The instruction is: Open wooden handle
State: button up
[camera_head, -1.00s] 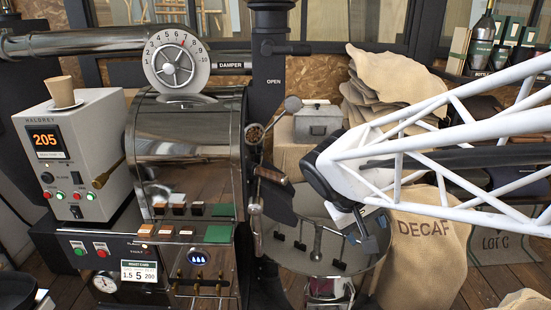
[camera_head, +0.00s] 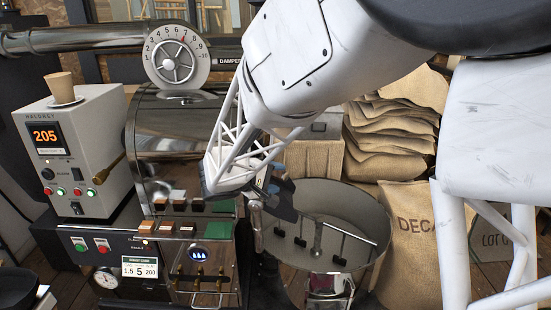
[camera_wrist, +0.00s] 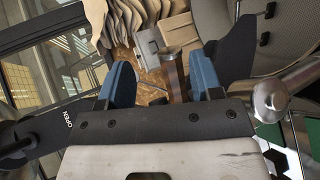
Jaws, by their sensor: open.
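In the wrist view, a brown wooden handle (camera_wrist: 174,78) with a rounded end stands in the gap between the two blue fingers of my gripper (camera_wrist: 163,78). The fingers are apart, with space visible on both sides of the handle; I cannot tell how deep it sits between them. In the head view, my white lattice arm covers the handle at the roaster's front.
The roaster drum (camera_head: 165,125) and control panel (camera_head: 180,262) are close on the left. The round cooling tray (camera_head: 350,215) lies below right, with the DECAF sack (camera_head: 408,235) beyond. A chrome knob (camera_wrist: 270,97) is close right of my fingers in the wrist view.

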aim_at(274, 172)
jog(key=w+a, duration=0.1)
jog(key=a+f+n+t, duration=0.1)
jog(key=a, duration=0.1)
jog(key=w+a+t, duration=0.1)
jog(key=a, duration=0.1)
jog(key=shift+w+a+f, duration=0.25)
jog(key=shift+w, duration=0.1)
jog(key=shift+d, duration=0.1)
jog(key=shift+x, duration=3.85)
jog(key=shift+w, duration=0.1)
grip_shut()
